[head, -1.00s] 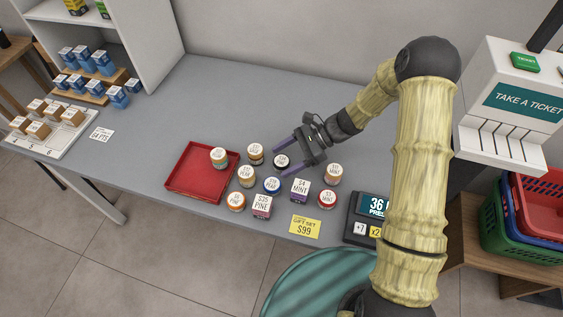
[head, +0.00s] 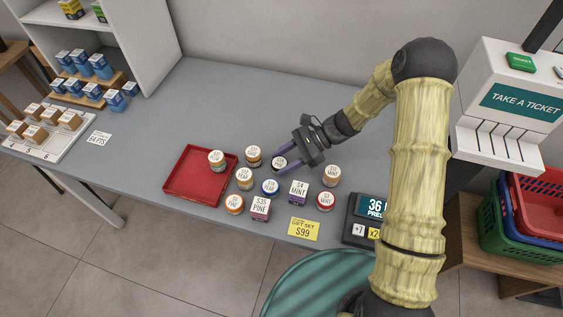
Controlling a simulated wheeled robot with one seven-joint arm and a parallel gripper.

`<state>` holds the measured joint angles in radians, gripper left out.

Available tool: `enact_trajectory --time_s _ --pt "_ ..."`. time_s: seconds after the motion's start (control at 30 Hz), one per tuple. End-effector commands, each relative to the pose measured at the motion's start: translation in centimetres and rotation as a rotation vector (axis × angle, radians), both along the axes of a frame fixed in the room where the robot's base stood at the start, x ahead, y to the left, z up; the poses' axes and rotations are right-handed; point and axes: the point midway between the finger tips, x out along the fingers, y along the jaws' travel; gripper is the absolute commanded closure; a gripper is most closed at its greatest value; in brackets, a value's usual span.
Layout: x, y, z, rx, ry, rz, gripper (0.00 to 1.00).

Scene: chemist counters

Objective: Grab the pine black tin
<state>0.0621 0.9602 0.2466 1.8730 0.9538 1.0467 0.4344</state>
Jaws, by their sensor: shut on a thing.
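The black tin (head: 279,164) has a white lid label that seems to read PINE. It stands on the grey counter among several other tins. My gripper (head: 280,160) reaches in from the upper right, and its purple fingers are shut on the black tin, one on each side. The tin appears upright and at counter level; I cannot tell whether it is lifted.
Close by are a brown-orange tin (head: 253,156), a blue tin (head: 270,187), a purple MINT box (head: 298,192) and a tan MINT tin (head: 331,175). A red tray (head: 183,180) holding one tin is at left. The counter behind is clear.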

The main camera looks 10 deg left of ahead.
Motion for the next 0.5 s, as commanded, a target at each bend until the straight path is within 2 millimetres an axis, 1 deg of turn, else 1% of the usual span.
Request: enact_trajectory --time_s 0.17,0.27,0.5 --pt "0.0 0.0 1.3 0.0 -0.002 0.0 0.78" --pt "0.1 0.0 2.8 -0.001 -0.005 0.0 0.78" --pt "0.0 0.0 7.6 0.001 -0.005 0.001 0.78"
